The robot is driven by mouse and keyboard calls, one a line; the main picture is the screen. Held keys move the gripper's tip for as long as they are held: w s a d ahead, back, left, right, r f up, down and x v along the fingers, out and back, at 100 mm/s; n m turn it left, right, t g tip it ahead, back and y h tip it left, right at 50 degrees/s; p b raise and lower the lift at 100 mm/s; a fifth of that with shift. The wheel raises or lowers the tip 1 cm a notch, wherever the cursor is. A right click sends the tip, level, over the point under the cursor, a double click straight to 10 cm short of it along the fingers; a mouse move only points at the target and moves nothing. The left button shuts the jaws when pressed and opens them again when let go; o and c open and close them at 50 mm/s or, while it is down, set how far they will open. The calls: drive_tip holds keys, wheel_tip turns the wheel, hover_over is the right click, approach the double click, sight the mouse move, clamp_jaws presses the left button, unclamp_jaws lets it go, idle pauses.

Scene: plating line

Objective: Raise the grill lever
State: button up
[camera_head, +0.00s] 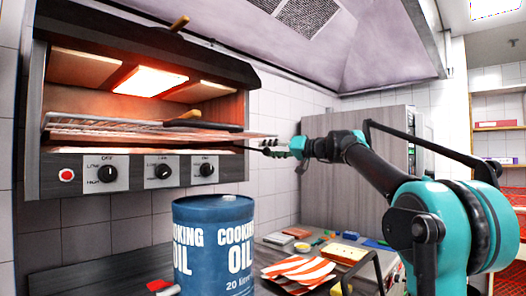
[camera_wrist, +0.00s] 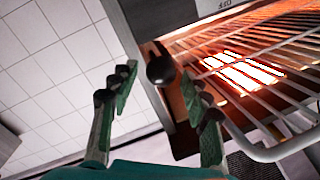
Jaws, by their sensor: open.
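The grill (camera_head: 215,172) hangs on the tiled wall at the left in the head view, its heating element glowing orange. I take the round black knob (camera_wrist: 160,68) in the wrist view to be the end of the grill lever. It sits by the grill's side, beside the wire rack. My gripper (camera_head: 285,148) is at the right end of the grill in the head view. In the wrist view my gripper (camera_wrist: 158,88) is open, and the knob shows between its two fingertips. I cannot tell whether either finger touches it.
The wire rack (camera_wrist: 270,150) juts out close to my right finger. A wooden-handled utensil (camera_head: 185,115) lies on the rack in the head view. A blue cooking oil drum (camera_head: 213,235) stands below the grill. A striped cloth (camera_head: 298,268) and small items lie on the counter.

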drive_tip(key=v, duration=0.8)
drive_tip(key=shift+s+d, duration=0.15)
drive_tip(key=shift+d, duration=0.05)
